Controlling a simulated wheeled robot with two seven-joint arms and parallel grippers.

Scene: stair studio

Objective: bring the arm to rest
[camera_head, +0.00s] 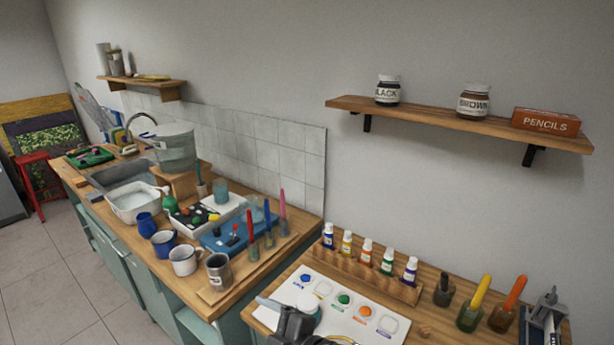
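Part of my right gripper (290,312) shows at the bottom edge, over the near left corner of the white paint palette (328,303). The frame cuts off the rest, so I cannot tell how far apart the fingers are. I see nothing held in it. My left gripper is not in view.
Behind the palette is a wooden rack of paint bottles (366,270). Bottles with coloured handles (473,305) and a grey-black device (545,318) stand right. A left counter holds mugs (185,260), brushes and a sink (122,172). A wall shelf (430,115) hangs above.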

